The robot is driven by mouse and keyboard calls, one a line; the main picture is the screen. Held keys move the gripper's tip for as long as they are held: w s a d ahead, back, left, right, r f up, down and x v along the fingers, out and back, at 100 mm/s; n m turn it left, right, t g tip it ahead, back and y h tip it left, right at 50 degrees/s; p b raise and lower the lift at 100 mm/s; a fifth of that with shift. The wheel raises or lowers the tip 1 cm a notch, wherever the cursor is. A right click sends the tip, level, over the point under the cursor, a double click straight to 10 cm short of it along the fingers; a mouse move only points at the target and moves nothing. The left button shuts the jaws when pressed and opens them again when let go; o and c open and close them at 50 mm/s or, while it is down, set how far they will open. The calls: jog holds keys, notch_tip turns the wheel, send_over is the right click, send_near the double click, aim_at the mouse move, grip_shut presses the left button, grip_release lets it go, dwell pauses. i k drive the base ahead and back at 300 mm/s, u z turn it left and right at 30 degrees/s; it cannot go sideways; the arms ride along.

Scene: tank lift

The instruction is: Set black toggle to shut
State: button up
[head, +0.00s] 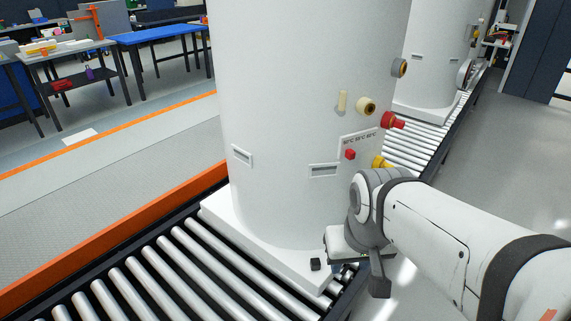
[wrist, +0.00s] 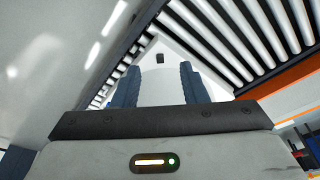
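A small black block (head: 315,264), which looks like the black toggle, sits on the white base plate (head: 270,250) of the large white tank (head: 290,110), near its front corner. It also shows as a small dark block (wrist: 159,57) beyond my fingertips in the wrist view. My gripper (head: 338,268) is low beside that corner, just right of the block in the head view, partly hidden by my wrist. In the wrist view its two blue fingers (wrist: 158,84) stand apart, with a white surface showing between them. The toggle's setting is too small to tell.
The tank's side carries a red button (head: 350,154), a red knob (head: 392,120), a yellow knob (head: 379,162) and a beige knob (head: 366,106). The tank stands on a roller conveyor (head: 185,265) with an orange rail (head: 110,239). A second tank (head: 435,55) stands behind. Grey floor is clear at right.

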aim_at(339, 276)
jog(key=u, duration=0.3)
jog(key=k, duration=1.1)
jog(key=z, duration=1)
jog(key=i, duration=1.05)
jog(key=z, duration=0.1)
